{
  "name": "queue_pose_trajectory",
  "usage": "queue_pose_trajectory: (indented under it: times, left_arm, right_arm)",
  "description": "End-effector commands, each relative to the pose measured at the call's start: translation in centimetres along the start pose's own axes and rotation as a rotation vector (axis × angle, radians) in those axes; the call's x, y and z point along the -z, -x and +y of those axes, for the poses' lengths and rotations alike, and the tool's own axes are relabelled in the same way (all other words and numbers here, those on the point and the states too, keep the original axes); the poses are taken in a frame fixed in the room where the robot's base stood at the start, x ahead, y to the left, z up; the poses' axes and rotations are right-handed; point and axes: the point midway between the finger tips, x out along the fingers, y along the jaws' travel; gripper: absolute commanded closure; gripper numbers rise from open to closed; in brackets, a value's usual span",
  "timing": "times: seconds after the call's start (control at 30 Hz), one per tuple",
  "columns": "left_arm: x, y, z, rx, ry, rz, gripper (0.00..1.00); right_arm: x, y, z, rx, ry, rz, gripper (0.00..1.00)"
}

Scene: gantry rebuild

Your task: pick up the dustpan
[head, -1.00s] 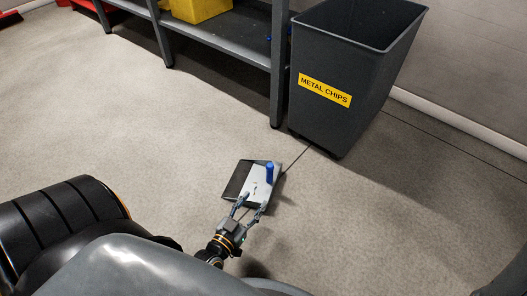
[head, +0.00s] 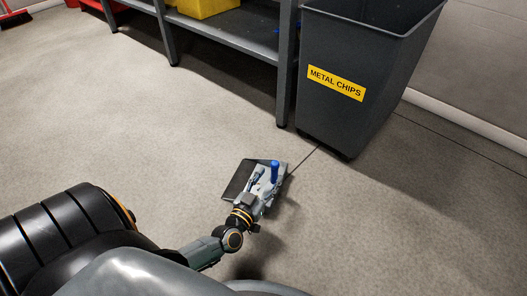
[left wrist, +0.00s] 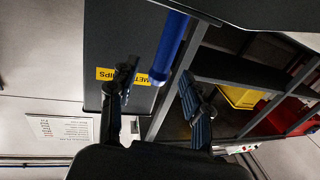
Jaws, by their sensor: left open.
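The dustpan lies on the grey floor in the middle of the head view, with a dark pan (head: 238,180) and an upright blue handle (head: 274,171). My left gripper (head: 267,181) is open and reaches over the dustpan's near side, beside the handle. In the left wrist view, the blue handle (left wrist: 171,45) comes down from the top between the two spread fingers of the left gripper (left wrist: 159,70). Bare gaps show between the handle and both fingers, so it is not gripped. My right gripper is not in view.
A dark grey bin (head: 346,105) labelled METAL CHIPS stands behind the dustpan to the right. A metal shelf (head: 228,41) with a yellow container (head: 205,6) stands behind it. The floor around the dustpan is clear.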

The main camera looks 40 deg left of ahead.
Motion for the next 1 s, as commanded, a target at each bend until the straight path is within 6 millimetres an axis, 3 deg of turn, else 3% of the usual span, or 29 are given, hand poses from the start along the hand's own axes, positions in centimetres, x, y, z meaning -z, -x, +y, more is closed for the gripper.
queue_pose_trajectory:
  times: [0.23, 0.4, 0.63, 0.87, 1.0]
  left_arm:
    - [-0.8, -3.0, -0.3, 0.001, 0.002, 0.005, 0.51]
    - [-0.5, -4.6, -0.3, 0.001, 0.001, 0.002, 0.51]
    - [-0.4, -4.7, -0.3, 0.001, 0.0, 0.0, 0.51]
    - [-0.4, -4.7, -0.3, 0.0, 0.0, 0.0, 0.96]
    - [-0.1, -4.8, -0.3, 0.002, -0.002, 0.006, 1.0]
  right_arm:
    - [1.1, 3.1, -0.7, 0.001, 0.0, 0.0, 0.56]
    - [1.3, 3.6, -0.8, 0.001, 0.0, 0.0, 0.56]
    - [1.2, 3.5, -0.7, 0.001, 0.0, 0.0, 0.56]
    - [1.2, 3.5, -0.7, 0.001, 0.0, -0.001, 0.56]
    - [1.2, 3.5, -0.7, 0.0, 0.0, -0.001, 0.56]
